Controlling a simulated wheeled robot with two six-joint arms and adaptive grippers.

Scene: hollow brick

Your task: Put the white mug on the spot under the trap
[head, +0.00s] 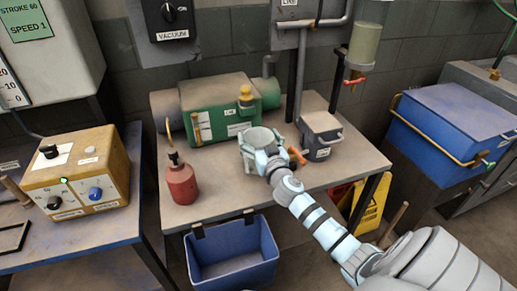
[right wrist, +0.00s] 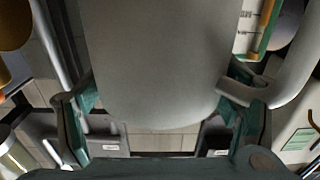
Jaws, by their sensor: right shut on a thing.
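The white mug (head: 262,136) is upright over the middle of the central table, in front of the green machine. My right gripper (head: 257,153) is shut on it. In the right wrist view the mug (right wrist: 160,60) fills the middle between the two fingers of my right gripper (right wrist: 165,122), with its handle on the right. I cannot tell whether its base touches the table. The trap looks to be the cloudy vessel (head: 365,45) on the wall, with a red valve below it, right of and behind the mug. No marked spot shows under it. My left gripper is out of view.
The green machine (head: 222,118) stands behind the mug and a grey box (head: 321,138) right of it. A red bottle (head: 180,181) stands at the table's front left. A blue bin (head: 232,256) is below the front edge. The table's right end (head: 365,160) is bare.

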